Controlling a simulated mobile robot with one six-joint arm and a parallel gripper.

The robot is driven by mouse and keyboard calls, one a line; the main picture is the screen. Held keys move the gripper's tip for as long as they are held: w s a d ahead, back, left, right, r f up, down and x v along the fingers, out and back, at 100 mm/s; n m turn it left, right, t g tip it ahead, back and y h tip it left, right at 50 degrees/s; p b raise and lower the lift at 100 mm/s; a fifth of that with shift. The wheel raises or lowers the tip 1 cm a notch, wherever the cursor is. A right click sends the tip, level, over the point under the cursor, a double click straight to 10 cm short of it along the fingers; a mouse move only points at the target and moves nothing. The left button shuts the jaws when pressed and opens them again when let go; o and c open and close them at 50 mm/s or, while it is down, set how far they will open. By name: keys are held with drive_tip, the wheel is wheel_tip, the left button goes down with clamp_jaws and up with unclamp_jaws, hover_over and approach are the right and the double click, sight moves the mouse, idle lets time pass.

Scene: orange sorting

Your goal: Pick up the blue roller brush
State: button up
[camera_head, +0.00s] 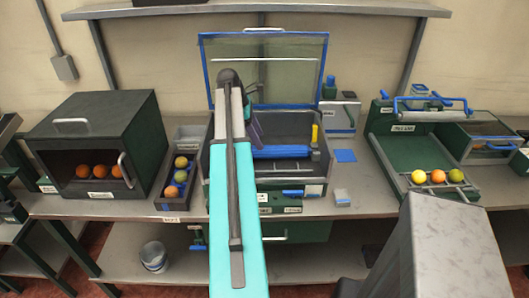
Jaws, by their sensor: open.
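A long blue cylinder, which looks like the blue roller brush (280,152), lies across the inside of an open case (235,200) in the middle of the bench. Its left end is partly hidden by my arm. My gripper (257,132) shows only in part as a dark purple shape beside the arm's far end, over the left part of the case. It is open and appears empty. Its fingertips are not clearly visible, and I cannot tell how high it is above the brush.
The raised clear lid (268,75) has a blue frame. A yellow-handled tool (314,135) stands in the case's right side. A dark box (95,140) with oranges is at left, a fruit tray (160,190) beside it. A green machine (400,150) with fruit is at right.

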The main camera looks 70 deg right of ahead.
sight(265, 152)
drive_tip(key=shift+p+x, duration=0.7)
drive_tip(key=shift+x, duration=0.45)
drive_tip(key=shift+a+p+x, duration=0.2)
drive_tip(key=shift+p+x, duration=0.15)
drive_tip(key=shift+x, duration=1.1)
drive_tip(key=shift+d, duration=0.1)
drive_tip(key=c, duration=1.1)
